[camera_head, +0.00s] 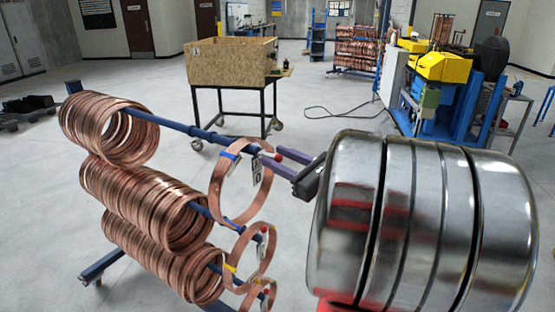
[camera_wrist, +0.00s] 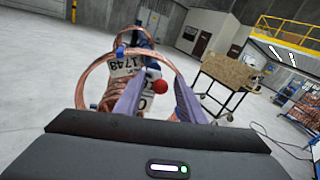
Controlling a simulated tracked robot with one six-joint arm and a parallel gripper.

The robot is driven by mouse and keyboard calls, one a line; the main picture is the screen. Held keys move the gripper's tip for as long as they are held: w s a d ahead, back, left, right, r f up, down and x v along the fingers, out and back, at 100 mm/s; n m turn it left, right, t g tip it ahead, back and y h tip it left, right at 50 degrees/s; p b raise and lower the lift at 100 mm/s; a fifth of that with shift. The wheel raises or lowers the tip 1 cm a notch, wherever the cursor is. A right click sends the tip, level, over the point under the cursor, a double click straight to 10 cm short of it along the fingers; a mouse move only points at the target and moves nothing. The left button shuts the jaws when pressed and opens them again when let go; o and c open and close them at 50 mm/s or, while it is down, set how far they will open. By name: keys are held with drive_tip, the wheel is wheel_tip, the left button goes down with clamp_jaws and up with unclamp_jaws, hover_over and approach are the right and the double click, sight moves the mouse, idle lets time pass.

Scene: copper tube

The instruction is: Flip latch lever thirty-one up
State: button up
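A rack holds copper tube coils on three blue arms, stacked one above the other. Red-tipped latch levers show at the arm ends: the top one (camera_head: 278,157), the middle one (camera_head: 263,229) and the bottom one (camera_head: 266,291). My gripper (camera_head: 273,156) is at the top arm's end, its two purple-grey fingers apart. In the wrist view the red knob (camera_wrist: 160,86) appears between the open fingers (camera_wrist: 157,82), nothing clamped; contact cannot be told. A white tag (camera_wrist: 122,68) reads 1748; a second is partly hidden. I cannot read a thirty-one.
A loose copper coil (camera_head: 240,180) hangs around the top arm's end, close to my fingers. Behind stands a wooden crate on a cart (camera_head: 230,62). A blue and yellow machine (camera_head: 445,75) is at the right. Open floor lies between.

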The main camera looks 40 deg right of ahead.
clamp_jaws()
drive_tip(key=shift+a, duration=0.15)
